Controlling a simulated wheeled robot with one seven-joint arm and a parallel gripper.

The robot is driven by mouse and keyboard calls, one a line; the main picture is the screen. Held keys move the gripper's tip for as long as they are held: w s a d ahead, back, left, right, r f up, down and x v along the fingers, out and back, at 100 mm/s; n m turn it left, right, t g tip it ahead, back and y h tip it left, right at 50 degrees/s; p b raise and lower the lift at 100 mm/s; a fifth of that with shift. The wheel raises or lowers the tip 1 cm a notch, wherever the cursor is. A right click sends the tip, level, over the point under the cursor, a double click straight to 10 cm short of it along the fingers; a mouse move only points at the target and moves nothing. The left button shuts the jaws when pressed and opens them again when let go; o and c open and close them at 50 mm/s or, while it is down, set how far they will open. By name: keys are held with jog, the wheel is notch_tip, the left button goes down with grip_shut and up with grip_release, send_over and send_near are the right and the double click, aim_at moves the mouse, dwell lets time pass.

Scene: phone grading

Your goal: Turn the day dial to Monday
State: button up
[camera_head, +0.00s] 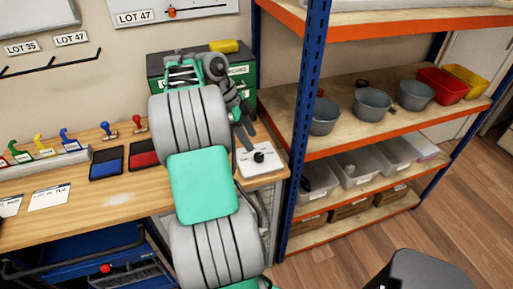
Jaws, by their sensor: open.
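The day dial is a black knob (259,157) on a white plate (252,170) at the right end of the wooden workbench, in the head view. Its day markings are too small to read, so I cannot tell which day it points to. My gripper (248,138) has its dark fingers just above and behind the knob. It looks empty, and I cannot tell whether a finger touches the knob. My arm comes up from the bottom of the view and covers the middle of the bench.
On the workbench (92,205) stand blue (106,165) and red (143,154) stamp pads and several coloured hooks. A green box (157,64) stands behind my wrist. The blue post (306,115) of a shelf unit with grey bowls (371,104) rises close right of the dial.

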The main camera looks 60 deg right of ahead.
aim_at(259, 155)
jog(key=b+x, duration=0.1)
jog(key=x, duration=0.6)
jog(key=shift+w, duration=0.1)
grip_shut()
dwell(0.3)
